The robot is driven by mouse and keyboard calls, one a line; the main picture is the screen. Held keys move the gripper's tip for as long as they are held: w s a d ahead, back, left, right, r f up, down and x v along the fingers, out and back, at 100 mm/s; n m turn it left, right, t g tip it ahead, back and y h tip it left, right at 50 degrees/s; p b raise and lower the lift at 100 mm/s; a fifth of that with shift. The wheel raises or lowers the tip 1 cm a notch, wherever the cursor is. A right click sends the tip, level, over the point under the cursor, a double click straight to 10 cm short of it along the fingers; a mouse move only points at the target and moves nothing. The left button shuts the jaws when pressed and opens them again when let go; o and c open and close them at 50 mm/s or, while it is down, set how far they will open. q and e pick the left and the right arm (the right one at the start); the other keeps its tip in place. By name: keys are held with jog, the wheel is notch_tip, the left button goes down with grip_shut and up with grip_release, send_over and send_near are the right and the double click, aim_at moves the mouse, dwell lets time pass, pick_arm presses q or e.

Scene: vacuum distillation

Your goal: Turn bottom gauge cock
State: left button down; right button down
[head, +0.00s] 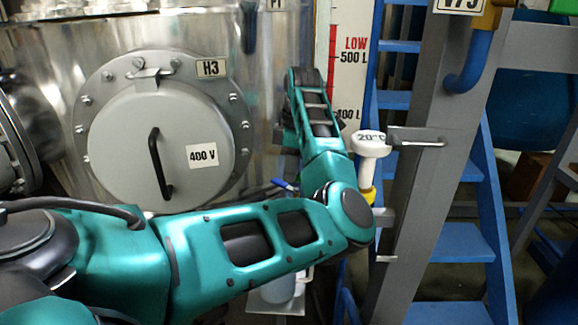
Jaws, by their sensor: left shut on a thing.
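My left arm comes in from the left, bends at an elbow at centre and rises to the wrist. My left gripper (287,176) is mostly hidden behind my own forearm, in front of the steel vessel. It is shut at a small blue handle (281,184), which looks like the bottom gauge cock; the contact itself is hidden. The gauge scale (346,60) stands upright behind, with red and white bands and marks for 500 L and 400 L. My right gripper is not in view.
A round hatch (155,140) with a black handle is on the vessel at left. A white-headed thermometer marked 20°C (370,146) stands just right of my forearm. Beyond it are a grey post (425,110) and blue steps (448,243). A pale container (277,289) is below my arm.

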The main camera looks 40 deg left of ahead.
pick_arm(q)
jog(key=c, duration=1.2)
grip_release()
jog(key=r, duration=0.7)
jog(key=shift+w+d+r, duration=0.25)
jog(key=shift+w+d, duration=0.05)
jog(key=shift+d, duration=0.05)
jog(key=shift+c, duration=0.2)
